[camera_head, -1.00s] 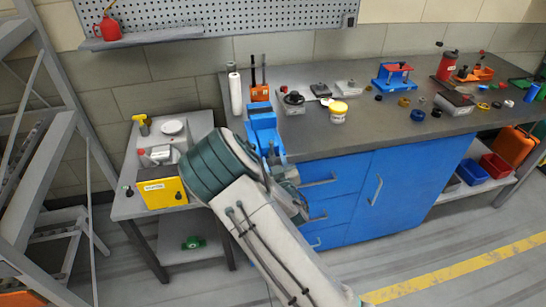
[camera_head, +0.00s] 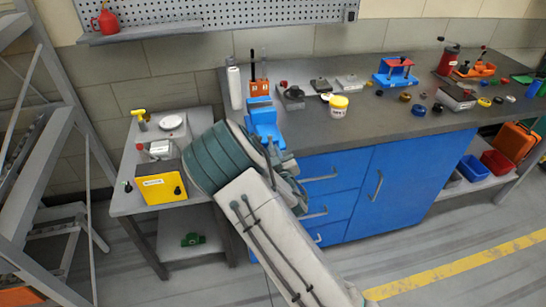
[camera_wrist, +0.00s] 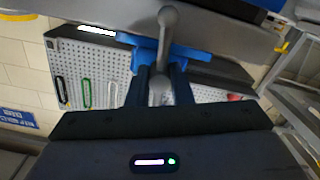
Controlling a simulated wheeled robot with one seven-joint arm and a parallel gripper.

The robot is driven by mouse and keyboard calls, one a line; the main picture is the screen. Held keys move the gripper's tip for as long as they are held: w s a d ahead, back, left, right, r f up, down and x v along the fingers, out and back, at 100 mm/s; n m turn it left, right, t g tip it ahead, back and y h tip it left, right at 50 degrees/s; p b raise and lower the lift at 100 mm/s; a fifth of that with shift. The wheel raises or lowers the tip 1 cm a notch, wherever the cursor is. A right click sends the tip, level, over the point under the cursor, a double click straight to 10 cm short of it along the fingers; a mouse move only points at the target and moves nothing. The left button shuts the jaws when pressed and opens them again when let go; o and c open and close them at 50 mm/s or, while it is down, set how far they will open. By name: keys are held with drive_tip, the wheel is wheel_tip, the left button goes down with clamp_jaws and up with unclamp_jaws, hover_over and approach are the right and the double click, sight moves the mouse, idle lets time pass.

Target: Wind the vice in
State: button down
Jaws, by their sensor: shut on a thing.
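The blue vice (camera_head: 262,118) stands at the left front edge of the grey workbench. My arm covers its lower front in the head view. In the wrist view, a grey handle bar (camera_wrist: 166,45) with a ball end runs down between the two dark fingers of my gripper (camera_wrist: 160,88). My gripper is shut on this handle bar. Blue parts of the vice (camera_wrist: 125,40) show behind the bar. How far apart the vice jaws are cannot be told.
A side table (camera_head: 127,200) with a yellow box (camera_head: 162,187) stands left of my arm. Blue cabinet doors (camera_head: 345,190) are below the bench.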

drive_tip(key=shift+n+b, duration=0.4)
drive_tip(key=shift+b, duration=0.1)
drive_tip(key=c, duration=1.3)
unclamp_jaws()
drive_tip(key=p+v, duration=0.6)
drive_tip(key=v, duration=0.7)
drive_tip(key=shift+s, duration=0.35)
